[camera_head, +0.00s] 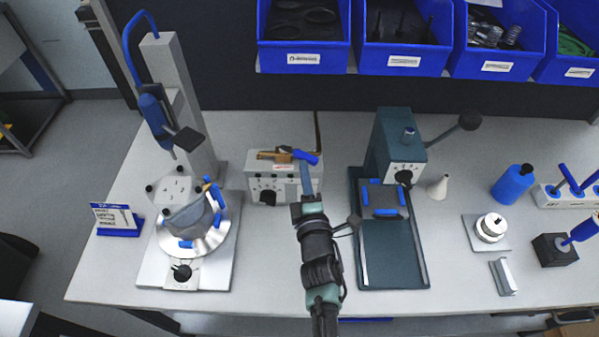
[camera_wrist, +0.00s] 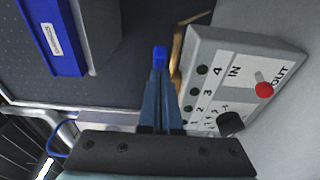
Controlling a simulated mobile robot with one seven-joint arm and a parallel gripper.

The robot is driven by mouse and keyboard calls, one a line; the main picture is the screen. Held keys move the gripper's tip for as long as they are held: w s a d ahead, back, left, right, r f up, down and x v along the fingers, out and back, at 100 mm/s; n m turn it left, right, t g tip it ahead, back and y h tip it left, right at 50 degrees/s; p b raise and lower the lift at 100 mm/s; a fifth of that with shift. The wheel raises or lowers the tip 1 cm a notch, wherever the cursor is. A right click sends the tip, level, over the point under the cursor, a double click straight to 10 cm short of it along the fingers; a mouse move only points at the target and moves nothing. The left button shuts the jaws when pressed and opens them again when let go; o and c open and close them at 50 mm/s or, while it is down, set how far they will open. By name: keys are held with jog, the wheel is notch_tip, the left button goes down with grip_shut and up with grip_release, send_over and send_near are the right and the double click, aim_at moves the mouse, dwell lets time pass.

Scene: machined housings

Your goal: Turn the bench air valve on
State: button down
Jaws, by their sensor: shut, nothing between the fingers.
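The bench air valve sits on top of a grey manifold box (camera_head: 262,180) near the back of the bench. Its brass body (camera_head: 275,155) lies along the box top, and its blue lever (camera_head: 307,157) points right. My gripper (camera_head: 305,168) reaches in from the front with its fingers shut and empty, tips at the lever. In the wrist view the blue lever end (camera_wrist: 160,55) shows just beyond the shut fingers (camera_wrist: 160,75); whether they touch it I cannot tell. Part of the brass body (camera_wrist: 177,50) shows beside them. The box (camera_wrist: 245,75) has IN and OUT marks.
A green press (camera_head: 395,150) with a lever arm stands close on the right. A grey stand with a round fixture (camera_head: 215,235) is on the left. Blue bins (camera_head: 303,55) hang above the bench back.

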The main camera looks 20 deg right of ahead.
aim_at(318, 161)
jog(key=shift+w+d, duration=0.25)
jog(key=shift+d, duration=0.65)
jog(key=shift+w+d, duration=0.45)
jog(key=shift+d, duration=0.4)
jog(key=shift+w+d, duration=0.25)
jog(key=shift+d, duration=0.05)
jog(key=shift+d+r, duration=0.1)
jog(key=shift+r, duration=0.05)
